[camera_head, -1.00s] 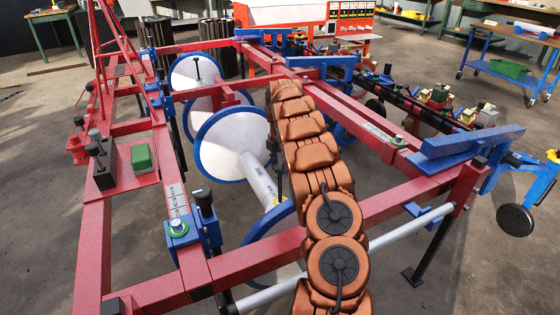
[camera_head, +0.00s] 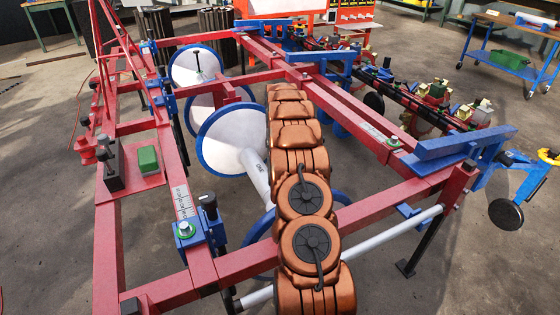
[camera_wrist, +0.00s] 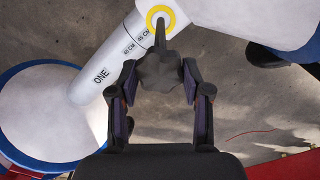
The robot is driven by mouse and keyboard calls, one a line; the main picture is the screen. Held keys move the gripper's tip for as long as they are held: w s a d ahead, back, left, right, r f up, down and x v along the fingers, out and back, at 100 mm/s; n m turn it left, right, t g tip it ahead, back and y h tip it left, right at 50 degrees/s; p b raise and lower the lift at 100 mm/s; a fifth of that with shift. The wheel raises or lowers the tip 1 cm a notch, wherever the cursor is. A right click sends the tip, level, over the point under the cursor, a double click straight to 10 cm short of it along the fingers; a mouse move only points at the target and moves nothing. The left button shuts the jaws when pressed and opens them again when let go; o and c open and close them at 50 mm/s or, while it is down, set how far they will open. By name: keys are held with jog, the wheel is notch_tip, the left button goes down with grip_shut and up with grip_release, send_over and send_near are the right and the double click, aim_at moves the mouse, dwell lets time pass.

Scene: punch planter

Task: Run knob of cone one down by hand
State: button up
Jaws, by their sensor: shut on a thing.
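Cone one is a white tube marked ONE (camera_wrist: 101,77) with black 40 CM and 45 CM lines and a blue-rimmed white disc (camera_wrist: 40,110) at left in the wrist view. A dark knob (camera_wrist: 160,72) with a thin stem reaching to a yellow ring (camera_wrist: 160,17) sits between my fingertips. My gripper (camera_wrist: 160,85) is shut on the knob, one finger on each side. In the head view, a white tube (camera_head: 255,172) and blue-rimmed disc (camera_head: 228,138) show beside my arm; my gripper and the knob are hidden behind the arm.
The red frame (camera_head: 365,212) surrounds the cones, with blue clamps (camera_head: 203,232) on its rails. A green box (camera_head: 147,159) sits on the left plate. A pale bar (camera_head: 395,231) crosses the front.

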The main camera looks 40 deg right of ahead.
jog(key=m+p, duration=0.2)
jog(key=m, duration=0.2)
jog(key=shift+r+m, duration=0.1)
jog(key=shift+m, duration=0.2)
jog(key=m+p, duration=0.1)
jog(key=m, duration=0.2)
jog(key=shift+m, duration=0.3)
jog(key=m+p, duration=0.1)
jog(key=m, duration=0.3)
jog(key=shift+m+p, duration=0.3)
jog(key=shift+p, duration=0.05)
jog(key=shift+m+p, duration=0.6)
jog(key=shift+m, duration=1.3)
jog(key=o, duration=1.2)
jog(key=shift+c, duration=0.2)
